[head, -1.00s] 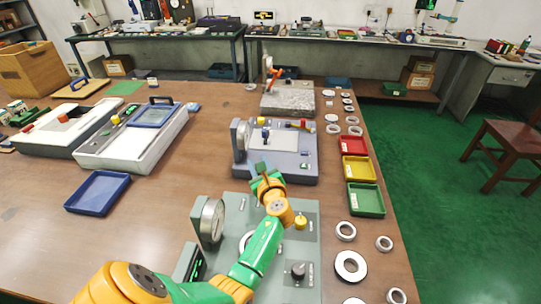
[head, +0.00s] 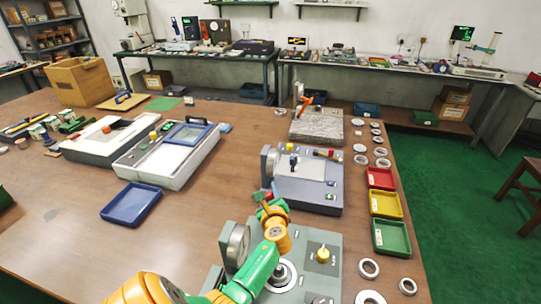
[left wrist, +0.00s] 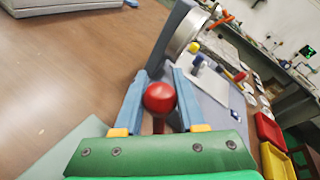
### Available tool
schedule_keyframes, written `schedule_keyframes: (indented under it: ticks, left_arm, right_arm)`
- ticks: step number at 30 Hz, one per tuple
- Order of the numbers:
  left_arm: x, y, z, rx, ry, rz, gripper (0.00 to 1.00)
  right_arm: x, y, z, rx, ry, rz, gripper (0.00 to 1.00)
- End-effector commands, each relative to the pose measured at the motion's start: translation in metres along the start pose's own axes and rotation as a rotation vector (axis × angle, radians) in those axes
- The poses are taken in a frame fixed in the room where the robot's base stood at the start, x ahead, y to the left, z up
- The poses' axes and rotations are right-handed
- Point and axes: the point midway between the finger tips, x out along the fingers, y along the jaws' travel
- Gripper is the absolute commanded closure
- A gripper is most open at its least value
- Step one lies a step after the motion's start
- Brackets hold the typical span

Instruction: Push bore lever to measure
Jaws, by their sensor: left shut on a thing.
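My left gripper (head: 265,203) is at the front left corner of the middle gauge station (head: 312,198). In the left wrist view its two blue fingers (left wrist: 154,105) stand on either side of a red ball knob (left wrist: 159,98) and are shut on it. The middle station's round dial (head: 268,160) is just beyond the fingers. The near gauge station (head: 325,280) with its own dial (head: 236,247) is partly covered by my left arm. My right gripper is not in view.
Red (head: 380,177), yellow (head: 385,203) and green (head: 391,237) trays line the table's right side, with several metal rings around them. A blue tray (head: 131,203) lies on the left. A granite block (head: 318,126) stands behind the middle station.

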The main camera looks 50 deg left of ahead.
Motion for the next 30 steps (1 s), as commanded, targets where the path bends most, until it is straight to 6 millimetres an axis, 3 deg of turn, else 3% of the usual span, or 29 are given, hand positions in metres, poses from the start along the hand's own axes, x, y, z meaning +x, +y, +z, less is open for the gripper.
schedule_keyframes:
  ticks: [9,10,12,22,30]
  left_arm:
    - [-0.001,0.004,-0.005,0.004,0.010,0.009,1.00]
    - [-0.001,0.004,-0.005,0.004,0.010,0.009,0.53]
    - [-0.001,0.004,-0.005,0.004,0.010,0.007,0.34]
    - [-0.004,0.001,-0.003,0.002,0.007,0.003,0.33]
    - [-0.057,0.002,-0.004,0.000,0.010,0.004,0.33]
  right_arm:
    - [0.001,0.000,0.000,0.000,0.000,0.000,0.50]
    - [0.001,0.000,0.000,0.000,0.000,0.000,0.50]
    - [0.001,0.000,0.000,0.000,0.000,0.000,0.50]
    - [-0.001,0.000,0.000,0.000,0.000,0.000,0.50]
    - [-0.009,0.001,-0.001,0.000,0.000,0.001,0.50]
